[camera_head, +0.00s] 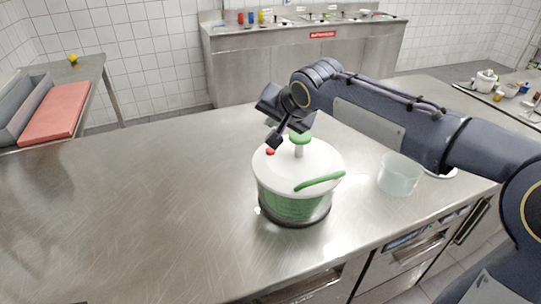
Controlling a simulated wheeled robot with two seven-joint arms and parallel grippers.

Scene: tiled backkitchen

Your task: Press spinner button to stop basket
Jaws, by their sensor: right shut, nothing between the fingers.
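A salad spinner stands upright on the steel counter, with a white lid (316,166) and a green basket (293,205) showing through its clear bowl. A small red button (270,152) sits at the lid's left edge. A green knob (299,139) tops the lid's centre, and a green handle (320,181) lies along its front right. My right gripper (274,142) is shut and empty, pointing down just above the red button. I cannot tell whether its tips touch the button. My left gripper is not in view.
A translucent tub (399,175) stands on the counter right of the spinner. The steel counter (140,210) is bare to the left. A side table at far left holds a red board (55,110). A sink unit (300,70) stands by the back wall.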

